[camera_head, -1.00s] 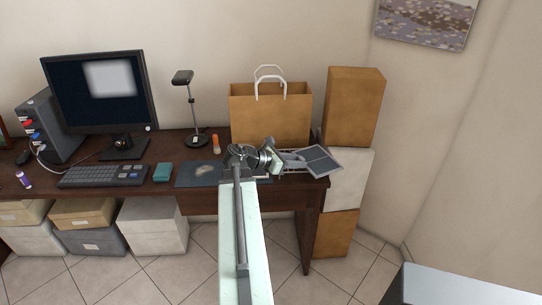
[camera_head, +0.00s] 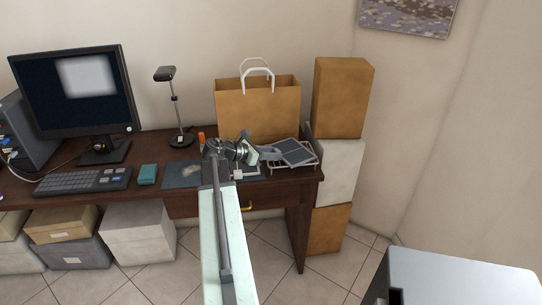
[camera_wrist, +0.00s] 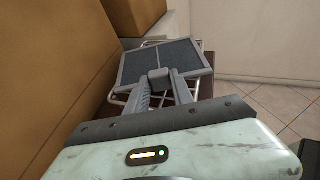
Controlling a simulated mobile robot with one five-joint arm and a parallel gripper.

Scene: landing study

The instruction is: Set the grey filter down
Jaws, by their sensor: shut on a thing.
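The grey filter (camera_head: 295,151) is a flat dark panel with a lighter grey frame, at the right end of the desk in the head view. It also shows in the wrist view (camera_wrist: 165,62), where my gripper (camera_wrist: 158,80) is shut on a small tab at its near edge. In the head view my gripper (camera_head: 270,153) reaches in from the left of the filter. The filter lies over a white wire rack (camera_head: 313,164), with rack wires showing beneath and around it. I cannot tell whether the filter touches the rack.
A paper bag (camera_head: 258,108) stands close behind my arm. Stacked boxes (camera_head: 340,98) rise just right of the desk (camera_head: 297,190). A lamp (camera_head: 178,110), keyboard (camera_head: 83,181) and teal box (camera_head: 147,174) stand to the left.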

